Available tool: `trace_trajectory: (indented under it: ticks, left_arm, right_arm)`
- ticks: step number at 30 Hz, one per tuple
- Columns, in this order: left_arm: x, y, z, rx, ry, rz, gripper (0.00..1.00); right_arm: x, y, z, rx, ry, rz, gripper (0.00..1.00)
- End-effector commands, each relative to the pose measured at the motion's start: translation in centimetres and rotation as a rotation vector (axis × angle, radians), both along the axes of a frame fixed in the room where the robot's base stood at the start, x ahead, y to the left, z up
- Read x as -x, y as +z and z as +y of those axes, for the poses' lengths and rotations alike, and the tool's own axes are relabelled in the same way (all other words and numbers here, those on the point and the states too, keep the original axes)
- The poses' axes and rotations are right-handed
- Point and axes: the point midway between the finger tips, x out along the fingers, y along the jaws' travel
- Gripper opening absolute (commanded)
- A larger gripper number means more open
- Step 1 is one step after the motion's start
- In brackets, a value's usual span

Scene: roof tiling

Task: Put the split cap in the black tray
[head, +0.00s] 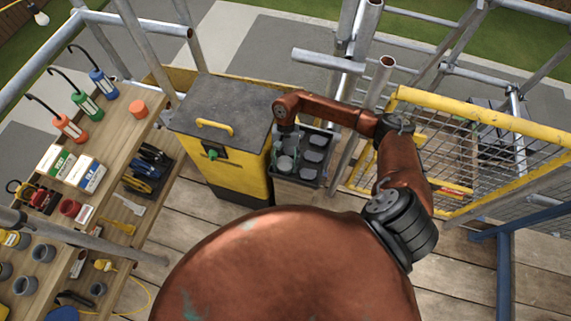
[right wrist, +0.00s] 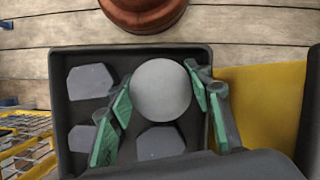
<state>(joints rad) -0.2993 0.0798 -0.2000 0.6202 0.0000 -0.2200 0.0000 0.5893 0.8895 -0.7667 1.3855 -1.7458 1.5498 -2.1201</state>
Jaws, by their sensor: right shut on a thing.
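The black tray (head: 331,150) stands on a wooden surface just right of the yellow bin, with several grey pieces in its compartments. My right gripper (head: 285,151) is over the tray's left part, pointing down. In the right wrist view, its green-padded fingers (right wrist: 162,98) are shut on a round, pale grey cap (right wrist: 161,90). The cap also shows below the gripper in the head view (head: 285,164). The cap hides part of the tray floor, and I cannot tell whether it touches the tray. No split shows on its visible face. My left gripper is not in view.
The yellow bin (head: 238,178) with a dark lid stands close left of the tray. A yellow-framed mesh barrier (head: 470,115) and scaffold tubes stand to the right and behind. A wooden bench (head: 118,175) on the left holds lamps, boxes, cups and tools.

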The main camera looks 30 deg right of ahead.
Motion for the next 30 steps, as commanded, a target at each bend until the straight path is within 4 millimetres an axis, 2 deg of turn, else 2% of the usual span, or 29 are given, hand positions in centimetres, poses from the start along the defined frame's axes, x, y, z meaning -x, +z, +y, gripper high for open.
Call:
trace_trajectory:
  ticks: [4, 5, 8, 20, 23, 30]
  left_arm:
    - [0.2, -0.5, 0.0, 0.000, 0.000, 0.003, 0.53]
    - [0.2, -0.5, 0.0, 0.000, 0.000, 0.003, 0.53]
    - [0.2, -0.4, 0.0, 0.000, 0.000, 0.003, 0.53]
    - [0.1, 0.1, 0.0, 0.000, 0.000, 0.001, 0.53]
    - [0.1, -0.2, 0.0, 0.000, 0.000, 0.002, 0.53]
    - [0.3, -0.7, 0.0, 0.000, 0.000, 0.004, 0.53]
  right_arm:
    - [0.0, -0.4, 0.0, 0.001, 0.000, 0.001, 0.24]
    - [0.0, -0.4, 0.0, 0.001, 0.000, 0.001, 0.47]
    - [0.0, -0.3, 0.0, 0.000, 0.000, 0.000, 0.54]
    - [-0.2, 0.4, -0.1, 0.000, 0.000, -0.002, 0.54]
    - [-0.8, 1.8, -0.5, 0.003, 0.000, -0.005, 0.54]
    - [-2.3, 6.5, -1.6, 0.003, -0.001, -0.003, 0.54]
